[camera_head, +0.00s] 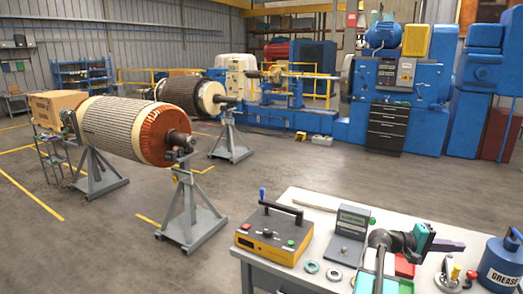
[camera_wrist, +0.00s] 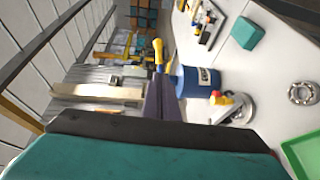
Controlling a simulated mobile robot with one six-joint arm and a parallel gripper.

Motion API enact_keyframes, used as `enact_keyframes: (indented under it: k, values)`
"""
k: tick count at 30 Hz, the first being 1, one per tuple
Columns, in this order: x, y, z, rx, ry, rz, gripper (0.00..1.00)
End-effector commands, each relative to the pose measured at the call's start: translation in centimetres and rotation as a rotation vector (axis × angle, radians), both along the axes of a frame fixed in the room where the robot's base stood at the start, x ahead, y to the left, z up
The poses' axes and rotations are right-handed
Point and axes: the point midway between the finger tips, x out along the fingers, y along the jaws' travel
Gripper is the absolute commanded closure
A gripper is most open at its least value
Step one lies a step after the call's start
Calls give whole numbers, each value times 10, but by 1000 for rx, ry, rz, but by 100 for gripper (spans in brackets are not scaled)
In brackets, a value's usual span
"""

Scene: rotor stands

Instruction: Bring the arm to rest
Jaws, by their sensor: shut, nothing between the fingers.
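My gripper (camera_head: 460,247) is held above the right part of the white table (camera_head: 310,205). In the head view it points to the right, with its teal body and purple fingers level. In the wrist view the purple fingers (camera_wrist: 160,85) are together with nothing between them. The blue grease can (camera_head: 501,263) stands to the right of the fingers. It also shows beyond the fingertips in the wrist view (camera_wrist: 205,80). My wrist hides part of the table top behind it.
A yellow tester (camera_head: 270,235), a grey display stand (camera_head: 350,228) and ring bearings (camera_head: 312,267) are on the table. Rotors on stands (camera_head: 135,128) and blue machines (camera_head: 385,110) are beyond, across open floor.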

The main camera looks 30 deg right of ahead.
Motion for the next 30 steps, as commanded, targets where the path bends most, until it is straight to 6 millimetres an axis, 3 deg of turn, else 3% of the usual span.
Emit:
enact_keyframes:
  k: [8, 14, 23, 30]
  values:
    - [49, 25, -38, 81, -75, 66, 100]
    - [109, 65, -85, 193, -162, 145, 100]
    - [198, 151, -159, 397, -285, 263, 100]
    - [256, 236, -212, 573, -360, 344, 100]
